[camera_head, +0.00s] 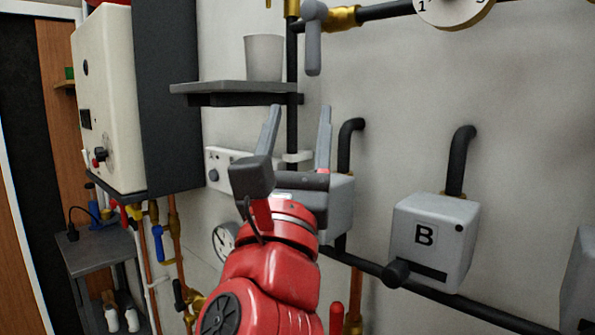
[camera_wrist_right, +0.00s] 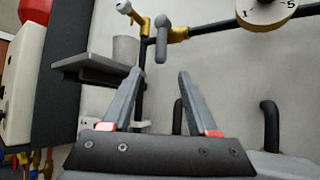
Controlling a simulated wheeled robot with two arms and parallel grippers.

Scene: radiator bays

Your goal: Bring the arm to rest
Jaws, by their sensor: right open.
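My right arm is red and reaches up from the bottom of the head view. Its right gripper (camera_head: 297,128) is open and empty, with the two grey fingers pointing up and apart. It stands in front of a grey box on the wall, which it partly hides. The right wrist view also shows the open fingers (camera_wrist_right: 156,98) with nothing between them. My left gripper is not in view.
A grey shelf (camera_head: 235,88) with a light cup (camera_head: 264,58) is just up and left of the fingers. A grey box marked B (camera_head: 432,240) is to the right on dark pipes. A cream boiler (camera_head: 107,100) hangs at left above a small table (camera_head: 95,250).

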